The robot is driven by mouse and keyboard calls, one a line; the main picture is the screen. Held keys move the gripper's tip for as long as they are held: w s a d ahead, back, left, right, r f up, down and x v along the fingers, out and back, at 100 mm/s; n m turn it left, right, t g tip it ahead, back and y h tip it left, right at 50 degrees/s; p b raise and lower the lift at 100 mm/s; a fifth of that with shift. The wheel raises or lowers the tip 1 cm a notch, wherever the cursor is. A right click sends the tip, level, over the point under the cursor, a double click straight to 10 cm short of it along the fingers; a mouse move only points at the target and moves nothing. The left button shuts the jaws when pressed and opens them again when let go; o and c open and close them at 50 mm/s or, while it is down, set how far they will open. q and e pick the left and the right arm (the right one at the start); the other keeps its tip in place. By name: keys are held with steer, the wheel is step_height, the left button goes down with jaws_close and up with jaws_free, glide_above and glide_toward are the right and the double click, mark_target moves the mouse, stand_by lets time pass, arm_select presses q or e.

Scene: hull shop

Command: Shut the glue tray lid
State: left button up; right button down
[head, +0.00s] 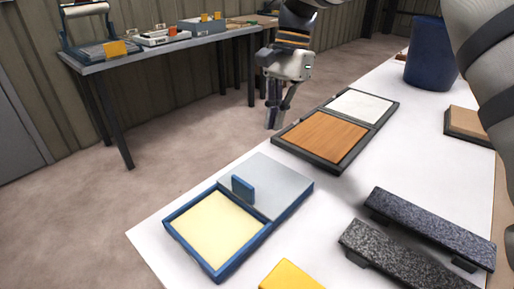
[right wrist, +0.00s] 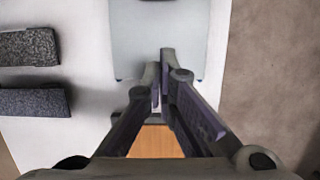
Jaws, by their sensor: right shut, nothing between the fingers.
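The glue tray (head: 216,275) has a blue rim and stands on the white table's near left part. Its near left half is open and shows a cream surface (head: 215,228). A flat grey lid (head: 280,178) with an upright blue handle (head: 243,189) covers the far right half. My right gripper (head: 273,120) is shut and empty, pointing down beyond the tray, by the table's far edge. My left gripper is not in view.
A dark-framed tray (head: 341,169) with brown and white panels lies beyond the glue tray. Two dark speckled bars (head: 432,226) lie at the right, a yellow block (head: 291,275) in front. A blue bin (head: 430,52) stands at the back right.

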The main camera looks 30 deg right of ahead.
glide_above(257, 187)
steer(key=d, duration=0.3)
steer(key=f, duration=0.6)
steer(key=w+f, duration=0.1)
steer(key=f, duration=0.2)
steer(key=shift+d+f, duration=0.15)
steer(key=shift+f, duration=0.2)
steer(key=a, duration=0.1)
steer(key=s+a, duration=0.1)
steer(key=shift+a+r+p, duration=0.3)
steer(key=shift+p, duration=0.1)
steer(key=shift+a, duration=0.35)
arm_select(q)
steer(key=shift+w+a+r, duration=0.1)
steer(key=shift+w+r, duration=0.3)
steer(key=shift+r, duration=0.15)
arm_select(e)
steer(key=shift+s+a+f, duration=0.15)
steer(key=shift+a+f, duration=0.05)
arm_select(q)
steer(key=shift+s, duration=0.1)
